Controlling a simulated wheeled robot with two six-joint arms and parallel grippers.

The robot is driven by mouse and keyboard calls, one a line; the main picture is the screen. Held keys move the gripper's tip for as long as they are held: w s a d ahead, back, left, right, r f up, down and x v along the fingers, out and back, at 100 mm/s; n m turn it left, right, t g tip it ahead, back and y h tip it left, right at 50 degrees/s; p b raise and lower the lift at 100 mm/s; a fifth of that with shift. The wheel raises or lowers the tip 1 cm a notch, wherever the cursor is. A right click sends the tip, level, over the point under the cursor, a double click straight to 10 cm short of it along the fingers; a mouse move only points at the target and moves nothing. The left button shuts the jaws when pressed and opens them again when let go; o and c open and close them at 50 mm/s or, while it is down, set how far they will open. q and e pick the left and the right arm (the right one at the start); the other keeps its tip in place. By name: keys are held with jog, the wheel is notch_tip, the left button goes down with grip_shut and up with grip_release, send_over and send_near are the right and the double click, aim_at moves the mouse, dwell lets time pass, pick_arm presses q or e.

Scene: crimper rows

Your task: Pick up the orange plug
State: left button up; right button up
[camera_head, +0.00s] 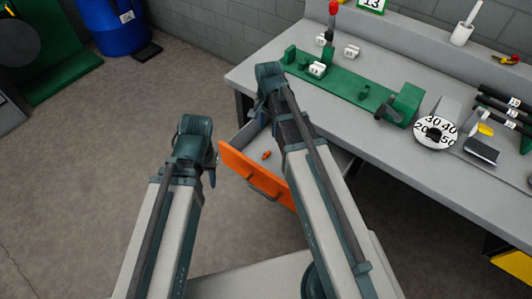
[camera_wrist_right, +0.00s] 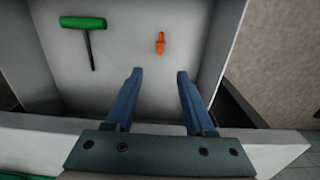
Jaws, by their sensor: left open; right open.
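The orange plug (camera_head: 266,155) lies on the floor of an open drawer with an orange front (camera_head: 245,172). In the right wrist view the plug (camera_wrist_right: 160,42) lies beyond the fingertips, roughly in line with the gap between them. My right gripper (camera_wrist_right: 154,74) is open and empty above the drawer, apart from the plug. In the head view my right arm hides part of the drawer, and its fingers are hard to see. My left gripper (camera_head: 210,172) is open, to the left of the drawer front and away from the plug.
A green-handled T-shaped tool (camera_wrist_right: 85,24) lies in the drawer, left of the plug. The drawer walls stand around both. The grey workbench (camera_head: 400,150) holds a green crimper (camera_head: 345,88) and a numbered dial (camera_head: 436,132). Open floor lies left.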

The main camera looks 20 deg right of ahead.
jog(key=b, duration=0.8)
send_over(267, 154)
jog(key=f, duration=0.8)
jog(key=shift+w+d+f, duration=0.2)
jog(key=shift+w+f, duration=0.05)
jog(key=shift+w, duration=0.05)
jog(key=f+b, duration=0.5)
jog(key=shift+s+a+f, duration=0.1)
jog(key=shift+s+a, duration=0.1)
jog(key=shift+a, duration=0.05)
grip_shut()
